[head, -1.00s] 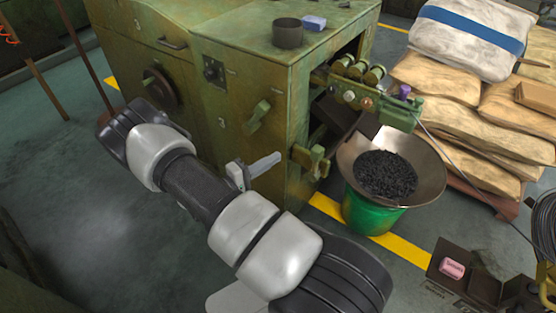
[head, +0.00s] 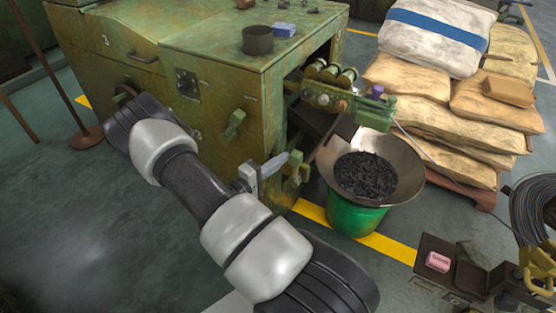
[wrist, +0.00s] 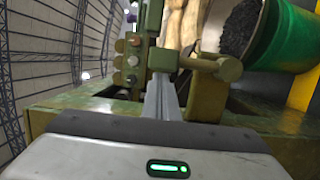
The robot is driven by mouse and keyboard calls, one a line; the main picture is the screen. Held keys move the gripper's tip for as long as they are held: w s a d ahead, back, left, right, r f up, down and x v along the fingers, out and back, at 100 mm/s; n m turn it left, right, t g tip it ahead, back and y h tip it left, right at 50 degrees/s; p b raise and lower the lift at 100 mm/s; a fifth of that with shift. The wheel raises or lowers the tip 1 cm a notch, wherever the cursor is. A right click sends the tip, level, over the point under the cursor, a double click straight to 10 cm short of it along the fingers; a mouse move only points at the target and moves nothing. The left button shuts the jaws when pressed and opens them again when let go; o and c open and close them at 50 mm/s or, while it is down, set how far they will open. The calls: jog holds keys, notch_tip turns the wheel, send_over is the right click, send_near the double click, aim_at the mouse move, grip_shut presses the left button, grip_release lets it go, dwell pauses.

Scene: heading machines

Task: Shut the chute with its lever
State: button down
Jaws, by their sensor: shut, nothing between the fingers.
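The green lever (head: 296,166) sits at the lower corner of the green machine (head: 225,90), below the chute. In the wrist view the lever's arm and round knob (wrist: 228,69) lie just ahead of the fingers. My gripper (head: 280,163) is shut and empty, its tips right beside the lever; it also shows in the wrist view (wrist: 163,95). I cannot tell whether they touch. The dark chute (head: 322,118) slopes out of the machine's side toward a wide pan (head: 405,165) with dark pieces, over a green bucket (head: 355,214). The chute's inner opening is partly hidden.
A green bracket (head: 340,98) with rollers and buttons juts out above the chute. Another green handle (head: 235,123) is on the machine's front. Stacked sacks (head: 410,85) stand behind the pan. A dark box with a pink item (head: 438,262) is at lower right. Open floor lies at left.

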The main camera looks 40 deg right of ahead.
aim_at(297, 162)
jog(key=shift+s+d+r+m+y, duration=0.15)
jog(key=shift+s+d+r+m, duration=0.1)
jog(key=shift+s+m, duration=0.35)
jog(key=shift+s+d+r+m+y, duration=0.15)
jog(key=shift+s+d+m, duration=0.1)
jog(key=shift+s+m, duration=0.35)
jog(key=shift+s+d+m+p, duration=0.15)
jog(key=shift+s+d+m, duration=0.05)
jog(key=shift+s+m, duration=0.25)
jog(key=shift+s+d+m+p, duration=0.15)
jog(key=shift+s+d+m, duration=0.05)
jog(key=shift+s+m, duration=0.2)
jog(key=s+d+f+b, duration=0.1)
jog(key=s+d+f, duration=0.2)
jog(key=s, duration=0.5)
jog(key=shift+s+d+f, duration=0.15)
jog(key=shift+f, duration=0.75)
jog(key=shift+s+f, duration=0.15)
